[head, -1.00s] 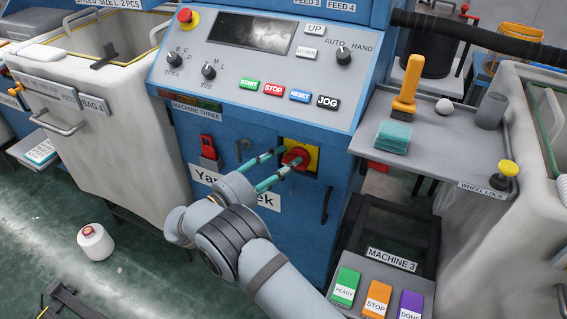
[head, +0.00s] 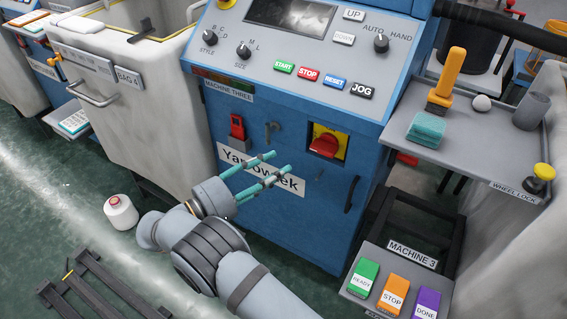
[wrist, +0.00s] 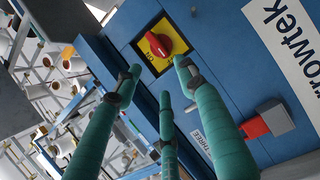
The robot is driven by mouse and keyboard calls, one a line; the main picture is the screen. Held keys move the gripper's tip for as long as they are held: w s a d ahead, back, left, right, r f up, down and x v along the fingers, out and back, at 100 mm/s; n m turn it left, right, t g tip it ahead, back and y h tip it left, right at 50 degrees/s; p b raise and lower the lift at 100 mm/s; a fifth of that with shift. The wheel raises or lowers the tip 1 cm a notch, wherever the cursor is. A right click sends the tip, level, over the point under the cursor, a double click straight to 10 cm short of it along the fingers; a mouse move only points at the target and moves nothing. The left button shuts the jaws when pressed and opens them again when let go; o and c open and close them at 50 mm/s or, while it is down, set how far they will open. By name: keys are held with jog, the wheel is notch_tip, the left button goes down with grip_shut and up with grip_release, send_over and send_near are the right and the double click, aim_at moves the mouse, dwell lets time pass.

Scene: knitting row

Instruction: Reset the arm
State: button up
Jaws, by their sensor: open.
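My gripper (head: 281,162) is open and empty, its teal-wrapped fingers pointing at the front of the blue machine (head: 300,230). In the head view it is left of and a little below the red rotary switch (head: 323,146) on its yellow plate, apart from it. In the wrist view the fingers (wrist: 155,80) reach up below the red switch (wrist: 166,42), with a visible gap. The switch handle lies tilted in the head view.
A red latch (head: 237,127) and a hook sit on the machine front. A grey shelf (head: 470,150) at right holds a yellow-handled brush and a teal block. A button box (head: 385,262) stands at lower right. A white cone (head: 121,212) is on the floor.

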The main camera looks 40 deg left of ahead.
aim_at(313, 148)
dwell(0.3)
jog(key=w, duration=0.4)
jog(key=w+d, duration=0.1)
jog(key=w, duration=0.3)
jog(key=w+d, duration=0.1)
jog(key=w, duration=0.3)
jog(key=shift+d, duration=0.1)
jog(key=shift+s, duration=0.1)
